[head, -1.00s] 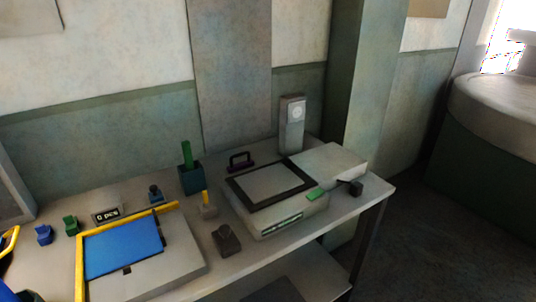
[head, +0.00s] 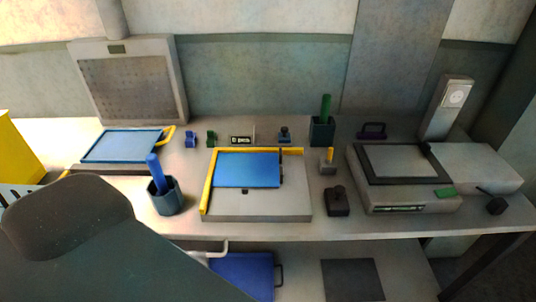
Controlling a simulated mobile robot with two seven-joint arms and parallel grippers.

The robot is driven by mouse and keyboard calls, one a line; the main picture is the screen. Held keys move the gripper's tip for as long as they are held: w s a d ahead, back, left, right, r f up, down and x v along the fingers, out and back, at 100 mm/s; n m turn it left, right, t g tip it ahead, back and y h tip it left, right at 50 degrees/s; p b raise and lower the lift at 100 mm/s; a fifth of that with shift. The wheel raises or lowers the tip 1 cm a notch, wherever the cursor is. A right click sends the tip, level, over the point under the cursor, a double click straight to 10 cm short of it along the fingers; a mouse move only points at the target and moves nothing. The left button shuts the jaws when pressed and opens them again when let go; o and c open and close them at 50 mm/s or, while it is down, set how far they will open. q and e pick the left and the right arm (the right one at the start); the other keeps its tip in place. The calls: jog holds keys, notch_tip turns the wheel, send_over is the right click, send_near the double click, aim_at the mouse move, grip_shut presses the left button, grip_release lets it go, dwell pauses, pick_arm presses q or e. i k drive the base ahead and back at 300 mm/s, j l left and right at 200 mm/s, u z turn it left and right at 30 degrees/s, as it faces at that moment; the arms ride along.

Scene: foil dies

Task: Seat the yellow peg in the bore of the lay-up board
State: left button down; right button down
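The yellow peg (head: 329,153) stands upright in a small grey block (head: 328,167) on the bench, right of the lay-up board. The lay-up board (head: 290,208) is a grey slab with a yellow L-shaped fence (head: 208,185) along its left and back edges. A blue sheet (head: 247,170) lies on the board against the fence. A small dark mark (head: 244,191) shows at the sheet's front edge; I cannot tell whether it is the bore. Neither gripper is in view.
A dark cup with a blue stick (head: 165,197) stands left of the board. A black block (head: 337,202) sits right of it. A framed grey machine (head: 400,160) is farther right, and a dark cup with a green stick (head: 322,130) behind. A large dark shape covers the lower left.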

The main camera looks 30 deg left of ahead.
aim_at(289, 203)
jog(key=i+j+u, duration=0.1)
jog(key=u, duration=0.25)
jog(key=i+j+u, duration=0.1)
jog(key=j+u, duration=0.25)
jog(key=i+u, duration=0.15)
jog(key=u, duration=0.2)
